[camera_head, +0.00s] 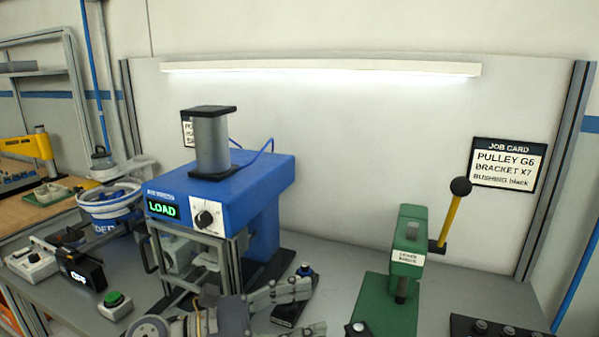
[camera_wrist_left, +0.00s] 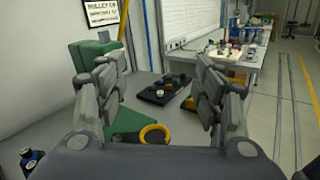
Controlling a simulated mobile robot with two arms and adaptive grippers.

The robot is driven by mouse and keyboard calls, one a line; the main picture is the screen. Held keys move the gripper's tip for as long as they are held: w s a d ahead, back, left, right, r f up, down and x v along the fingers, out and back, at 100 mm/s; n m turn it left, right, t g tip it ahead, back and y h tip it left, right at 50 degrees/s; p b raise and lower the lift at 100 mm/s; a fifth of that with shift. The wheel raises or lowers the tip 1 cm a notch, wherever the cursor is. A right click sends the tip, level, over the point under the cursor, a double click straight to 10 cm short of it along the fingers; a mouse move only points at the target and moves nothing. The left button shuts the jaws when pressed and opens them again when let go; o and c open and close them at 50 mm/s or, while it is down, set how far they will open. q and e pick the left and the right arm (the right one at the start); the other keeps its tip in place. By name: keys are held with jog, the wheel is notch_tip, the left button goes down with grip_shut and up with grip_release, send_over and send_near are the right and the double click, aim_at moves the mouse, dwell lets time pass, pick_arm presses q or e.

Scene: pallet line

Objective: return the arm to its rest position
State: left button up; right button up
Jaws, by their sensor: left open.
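My left gripper (camera_head: 318,308) reaches in low at the bottom centre of the head view, its fingers pointing right. It is in front of the blue press (camera_head: 262,185) and left of the green lever press (camera_head: 395,300). In the left wrist view the two grey fingers of my left gripper (camera_wrist_left: 157,80) stand wide apart with nothing held between them. My right gripper is in neither view.
The blue press display reads LOAD. A green button box (camera_head: 115,304) and a white-blue bowl (camera_head: 110,198) stand left. A job card (camera_head: 507,165) hangs on the back panel. The wrist view shows a yellow ring (camera_wrist_left: 155,133) and a black parts tray (camera_wrist_left: 163,91).

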pick_arm(q)
jog(key=w+a+r+n+t+y, duration=0.25)
jog(key=a+n+t, duration=0.25)
jog(key=n+t, duration=0.5)
jog(key=w+a+r+n+t+y, duration=0.1)
jog(key=w+a+n+t+y, duration=0.25)
jog(key=n, duration=0.95)
jog(key=s+a+f+n+g+y, duration=0.1)
jog(key=s+a+f+n+y, duration=0.1)
jog(key=a+f+n+y, duration=0.55)
jog(key=s+a+f+n+g+y, duration=0.1)
jog(key=s+a+f+n+y, duration=0.3)
jog(key=f+n, duration=0.6)
jog(key=s+a+f+n+g, duration=0.1)
jog(key=s+f+n+g, duration=0.45)
jog(key=s+f, duration=0.4)
jog(key=s+f+n+g, duration=0.5)
jog(key=s+f+g, duration=0.2)
jog(key=s, duration=0.6)
notch_tip(320, 180, down, 27)
jog(key=s+g, duration=0.1)
jog(key=s, duration=0.1)
jog(key=s+a+f+g, duration=0.1)
jog(key=s+a+f, duration=0.2)
jog(key=s+f, duration=1.2)
jog(key=shift+s+f, duration=0.2)
jog(key=shift+s, duration=0.7)
